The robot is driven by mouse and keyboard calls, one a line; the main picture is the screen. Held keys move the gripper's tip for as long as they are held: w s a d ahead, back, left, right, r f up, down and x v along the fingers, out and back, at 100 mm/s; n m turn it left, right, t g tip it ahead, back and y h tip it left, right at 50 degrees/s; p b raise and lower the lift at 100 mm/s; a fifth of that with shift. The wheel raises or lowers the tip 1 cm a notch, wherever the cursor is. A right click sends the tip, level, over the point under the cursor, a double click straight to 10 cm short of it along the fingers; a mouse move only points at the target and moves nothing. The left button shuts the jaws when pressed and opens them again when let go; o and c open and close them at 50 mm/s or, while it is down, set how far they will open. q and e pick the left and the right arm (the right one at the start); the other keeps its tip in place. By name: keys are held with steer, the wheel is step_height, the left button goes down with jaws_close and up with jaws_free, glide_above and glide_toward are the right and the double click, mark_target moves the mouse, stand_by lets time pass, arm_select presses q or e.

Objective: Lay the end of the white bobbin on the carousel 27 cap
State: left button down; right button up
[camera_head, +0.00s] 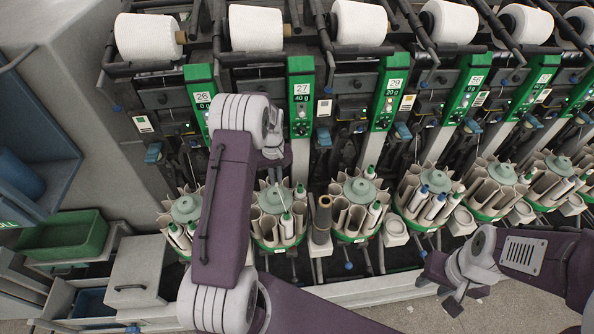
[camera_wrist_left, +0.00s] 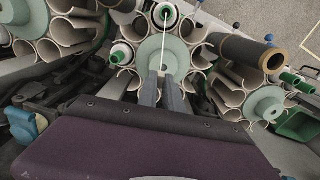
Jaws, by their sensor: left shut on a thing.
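The carousel 27 cap (camera_head: 268,199) is a pale green disc in the middle of the carousel below the green 27 panel; it also shows in the left wrist view (camera_wrist_left: 148,50). The white bobbin (camera_wrist_left: 165,16) with a green top stands in a pocket at the carousel's edge; it shows in the head view too (camera_head: 286,224). My left gripper (camera_wrist_left: 163,78) is shut on the white thread end (camera_wrist_left: 163,48), which runs taut from the bobbin across the cap. Its fingertips are over the cap's near edge; exact height is unclear. My right gripper (camera_head: 447,298) is away at lower right, its jaws unclear.
A dark tube with a brown top (camera_head: 322,218) stands right of carousel 27. Neighbouring carousels (camera_head: 358,196) hold more bobbins. The green panel 27 (camera_head: 301,95) and winder parts rise behind. A green bin (camera_head: 62,241) is at left. Floor is clear at lower right.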

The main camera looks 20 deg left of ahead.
mark_target(275, 194)
arm_select(q)
steer(key=shift+s+a, duration=0.25)
steer(key=shift+a, duration=0.1)
step_height(275, 194, down, 4)
steer(key=b, duration=0.3)
steer(key=shift+f, duration=0.5)
stand_by(1.1)
steer(key=c, duration=0.9)
jaws_free()
steer(key=shift+c, duration=0.2)
steer(key=shift+r, duration=0.1)
